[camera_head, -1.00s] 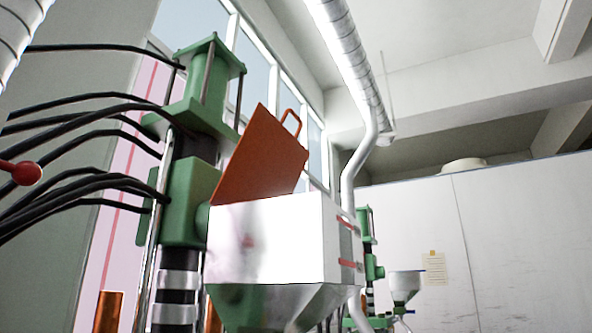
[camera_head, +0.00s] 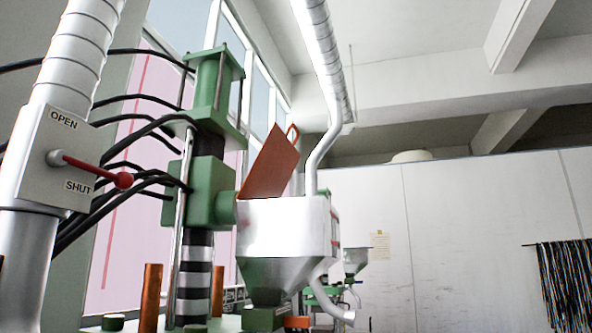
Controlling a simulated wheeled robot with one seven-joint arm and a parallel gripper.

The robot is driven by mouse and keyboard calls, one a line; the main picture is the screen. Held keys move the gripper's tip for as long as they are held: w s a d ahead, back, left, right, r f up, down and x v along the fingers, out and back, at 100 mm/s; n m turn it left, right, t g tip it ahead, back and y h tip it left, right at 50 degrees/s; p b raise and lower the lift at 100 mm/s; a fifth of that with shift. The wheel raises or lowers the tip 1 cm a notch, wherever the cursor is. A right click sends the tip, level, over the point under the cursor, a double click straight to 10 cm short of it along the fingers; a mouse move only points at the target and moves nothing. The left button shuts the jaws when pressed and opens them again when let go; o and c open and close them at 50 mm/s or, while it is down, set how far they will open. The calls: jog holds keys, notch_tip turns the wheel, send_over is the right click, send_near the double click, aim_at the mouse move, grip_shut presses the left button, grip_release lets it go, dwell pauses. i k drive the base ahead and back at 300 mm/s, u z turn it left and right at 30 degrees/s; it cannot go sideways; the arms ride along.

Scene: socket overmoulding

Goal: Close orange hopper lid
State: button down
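The orange hopper lid (camera_head: 270,165) stands raised and tilted on top of the metal hopper (camera_head: 285,229). Its lower edge meets the hopper's left top side, and a loop handle (camera_head: 293,132) sticks out at its upper right edge. The hopper has a box-like upper part and a funnel below. My gripper is not in view.
A green moulding machine (camera_head: 208,190) with black hoses stands left of the hopper. A silver pipe (camera_head: 318,150) runs close behind the hopper. Dark strands (camera_head: 567,285) hang at the right.

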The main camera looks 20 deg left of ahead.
aim_at(273, 168)
jog(key=u, duration=1.55)
